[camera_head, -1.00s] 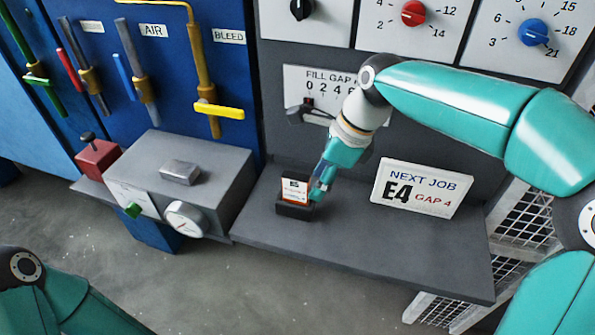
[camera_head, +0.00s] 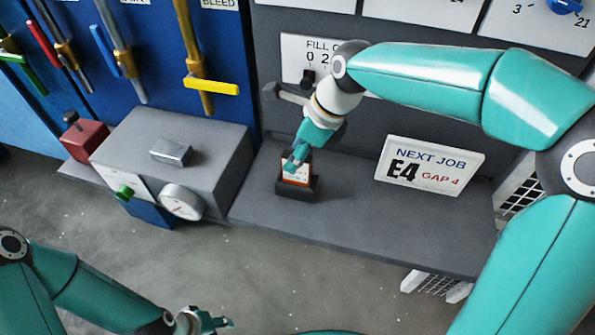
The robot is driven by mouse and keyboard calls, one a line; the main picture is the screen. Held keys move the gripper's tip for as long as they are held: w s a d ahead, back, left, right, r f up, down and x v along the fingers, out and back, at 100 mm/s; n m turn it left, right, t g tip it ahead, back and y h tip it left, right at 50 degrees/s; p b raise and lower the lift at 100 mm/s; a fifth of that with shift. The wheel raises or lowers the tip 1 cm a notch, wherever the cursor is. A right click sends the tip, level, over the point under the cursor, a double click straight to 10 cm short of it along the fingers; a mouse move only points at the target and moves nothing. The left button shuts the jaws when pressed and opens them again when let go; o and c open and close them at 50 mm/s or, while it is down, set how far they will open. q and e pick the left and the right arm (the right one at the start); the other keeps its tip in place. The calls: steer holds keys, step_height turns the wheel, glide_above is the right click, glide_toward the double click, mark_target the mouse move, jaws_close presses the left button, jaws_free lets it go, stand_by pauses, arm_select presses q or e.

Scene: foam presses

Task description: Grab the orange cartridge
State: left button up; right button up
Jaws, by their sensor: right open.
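The orange cartridge (camera_head: 297,178) has a white label and stands upright in a small black holder (camera_head: 296,194) on the grey shelf. My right gripper (camera_head: 293,165) reaches down from above, at the cartridge's top. It is open; its fingers cover the upper part of the cartridge, and I cannot tell whether they touch it. My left gripper (camera_head: 222,322) is low at the bottom edge of the view, over the floor and far from the cartridge. It is small and partly cut off, so its jaw state is unclear.
A white NEXT JOB E4 GAP 4 sign (camera_head: 430,165) stands right of the holder on the grey shelf (camera_head: 400,225). A grey box with a gauge (camera_head: 182,201) and a red block (camera_head: 85,139) are on the left. The shelf between holder and sign is clear.

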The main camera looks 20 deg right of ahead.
mark_target(297, 173)
steer(key=f, duration=0.3)
steer(key=f+p, duration=0.1)
steer(key=shift+w+a+f, duration=0.2)
steer(key=shift+w+f, duration=0.05)
steer(key=shift+w, duration=0.15)
steer(key=shift+w+a+f, duration=0.15)
steer(key=shift+a+f, duration=0.05)
steer(key=shift+f, duration=0.25)
jaws_close()
